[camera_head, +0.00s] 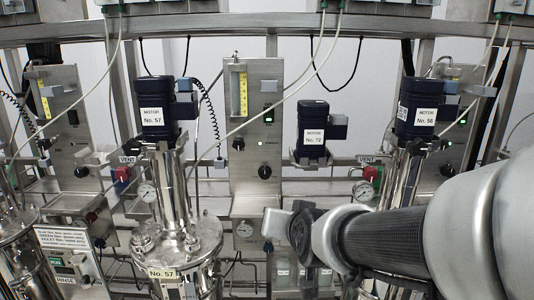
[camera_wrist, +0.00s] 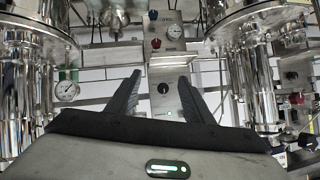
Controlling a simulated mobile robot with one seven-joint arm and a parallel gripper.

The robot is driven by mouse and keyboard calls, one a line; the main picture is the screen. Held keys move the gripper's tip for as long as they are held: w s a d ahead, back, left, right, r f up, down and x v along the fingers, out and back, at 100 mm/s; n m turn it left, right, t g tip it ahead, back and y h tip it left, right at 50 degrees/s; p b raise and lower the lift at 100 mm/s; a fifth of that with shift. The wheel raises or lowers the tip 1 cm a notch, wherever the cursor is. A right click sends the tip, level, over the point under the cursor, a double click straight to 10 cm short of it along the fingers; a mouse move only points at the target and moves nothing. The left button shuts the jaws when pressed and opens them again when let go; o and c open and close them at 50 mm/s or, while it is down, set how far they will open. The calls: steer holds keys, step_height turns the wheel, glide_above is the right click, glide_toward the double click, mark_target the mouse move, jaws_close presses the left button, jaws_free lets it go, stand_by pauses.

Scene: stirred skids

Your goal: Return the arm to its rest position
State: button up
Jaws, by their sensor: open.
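My arm (camera_head: 385,237) reaches in from the right edge of the head view, across the lower right, with its wrist end in front of the skids. In the wrist view my gripper (camera_wrist: 160,76) is open. Its two dark fingers stand apart with nothing between them. Beyond the fingers is a steel panel with a black knob (camera_wrist: 163,88). The fingertips look apart from the panel. In the head view the fingers cannot be made out.
A steel vessel labelled No. 57 (camera_head: 178,246) stands left of my wrist, with motor No. 57 (camera_head: 155,110) above it. Motor No. 72 (camera_head: 313,128) stands behind my wrist; motor No. 56 (camera_head: 420,105) is above my arm. Hoses hang in front. In the wrist view, steel vessels flank the gripper.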

steer(key=s+d+n+g+h, duration=0.1)
steer(key=s+d+g, duration=0.3)
steer(key=s, duration=0.6)
steer(key=s+d+g+h, duration=0.1)
steer(key=s+d+g, duration=0.1)
steer(key=s+d, duration=0.6)
step_height(320, 180, up, 15)
steer(key=s+a+p, duration=0.1)
steer(key=a+p, duration=0.1)
steer(key=p, duration=1.3)
steer(key=shift+s+p, duration=0.3)
steer(key=shift+s, duration=0.1)
steer(key=shift+r, duration=0.1)
